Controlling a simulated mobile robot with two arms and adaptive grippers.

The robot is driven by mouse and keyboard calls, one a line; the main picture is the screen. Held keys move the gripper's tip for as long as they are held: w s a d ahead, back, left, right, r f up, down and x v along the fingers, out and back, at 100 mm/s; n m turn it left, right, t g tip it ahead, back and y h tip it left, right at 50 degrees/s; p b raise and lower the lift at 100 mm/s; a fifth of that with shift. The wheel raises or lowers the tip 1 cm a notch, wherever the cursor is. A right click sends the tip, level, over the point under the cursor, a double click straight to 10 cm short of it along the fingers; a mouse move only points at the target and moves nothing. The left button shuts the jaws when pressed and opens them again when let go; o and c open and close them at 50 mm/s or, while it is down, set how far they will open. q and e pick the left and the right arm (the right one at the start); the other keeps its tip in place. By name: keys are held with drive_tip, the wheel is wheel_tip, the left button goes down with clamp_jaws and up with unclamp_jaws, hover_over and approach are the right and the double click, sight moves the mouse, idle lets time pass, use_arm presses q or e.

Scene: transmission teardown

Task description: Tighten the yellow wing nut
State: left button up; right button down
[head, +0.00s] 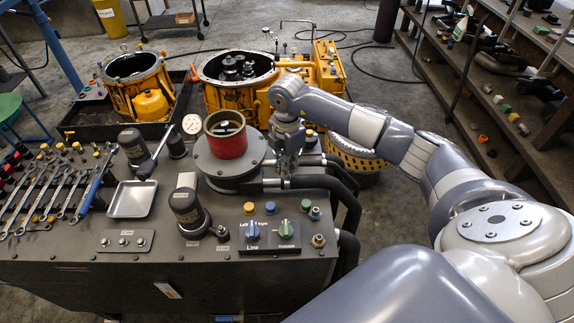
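My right gripper (287,163) points down over the back right of the dark workbench top (150,245), just right of the round dark base (215,168) that carries a red cylinder (227,140). Its fingertips are small and dark against the metal rods behind them, so I cannot tell whether they are open or hold anything. A small yellow knob-like piece (249,208) stands on the panel in front of the gripper, and a yellow-topped fitting (318,240) sits near the front right corner. I cannot tell which is the wing nut. My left gripper is out of view.
Blue (253,233) and green (286,228) selector knobs sit on the panel. Thick black hoses (345,200) curve around the bench's right side. Wrenches (50,195) and a metal tray (132,198) lie left. Yellow housings (240,90) stand behind; shelves (490,100) line the right.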

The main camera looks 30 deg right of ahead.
drive_tip(key=m, duration=0.3)
drive_tip(key=shift+r+m, duration=0.1)
drive_tip(key=shift+m, duration=0.3)
drive_tip(key=shift+w+m+p, duration=0.1)
drive_tip(key=shift+m+p, duration=0.25)
drive_tip(key=shift+m, duration=1.45)
drive_tip(key=c, duration=1.8)
unclamp_jaws()
wheel_tip(320, 180, up, 12)
